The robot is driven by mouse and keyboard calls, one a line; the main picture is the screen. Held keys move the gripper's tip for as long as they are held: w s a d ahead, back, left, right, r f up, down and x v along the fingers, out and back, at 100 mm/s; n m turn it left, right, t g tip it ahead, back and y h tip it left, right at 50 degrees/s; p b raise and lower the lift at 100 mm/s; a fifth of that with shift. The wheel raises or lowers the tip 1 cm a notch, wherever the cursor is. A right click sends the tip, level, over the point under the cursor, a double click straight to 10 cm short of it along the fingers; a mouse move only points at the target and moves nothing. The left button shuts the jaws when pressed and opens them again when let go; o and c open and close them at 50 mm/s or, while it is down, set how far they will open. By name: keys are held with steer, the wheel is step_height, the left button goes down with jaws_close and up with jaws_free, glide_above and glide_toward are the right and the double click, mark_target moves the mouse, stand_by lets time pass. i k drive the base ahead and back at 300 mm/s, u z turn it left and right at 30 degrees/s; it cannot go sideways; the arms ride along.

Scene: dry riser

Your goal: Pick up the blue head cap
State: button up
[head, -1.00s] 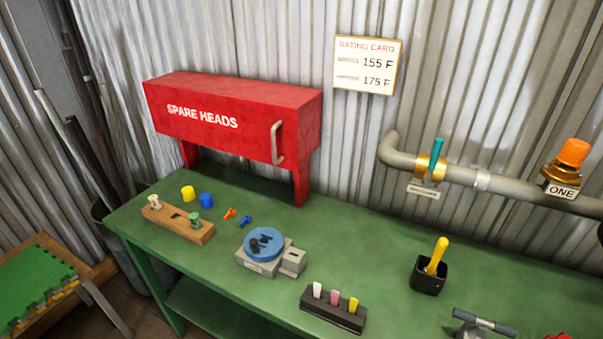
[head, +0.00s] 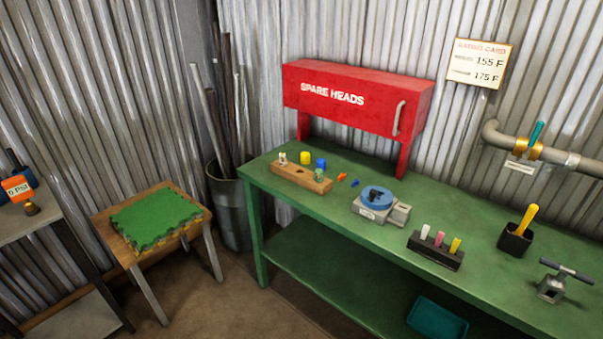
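A blue cap (head: 321,163), a short cylinder, stands on the green workbench (head: 330,226) near its left end, just behind the wooden block (head: 301,179). A yellow cap (head: 305,157) of similar shape stands to its left. The wooden block in front holds a pale-topped fitting and a greenish one, and the greenish one partly covers the blue cap's lower part. My gripper is not in view.
A red SPARE HEADS cabinet (head: 357,100) stands on legs behind the caps. A blue-topped device (head: 377,200), a marker holder (head: 435,250) and a black cup (head: 515,239) lie to the right. A stool (head: 158,222) and a bin (head: 232,212) stand left.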

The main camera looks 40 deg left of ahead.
mark_target(322, 163)
steer(key=u, duration=0.2)
steer(key=k, duration=0.55)
steer(key=u, duration=0.7)
steer(key=i, duration=1.05)
steer(key=u, duration=0.85)
steer(key=i, duration=1.2)
steer(key=u, duration=0.25)
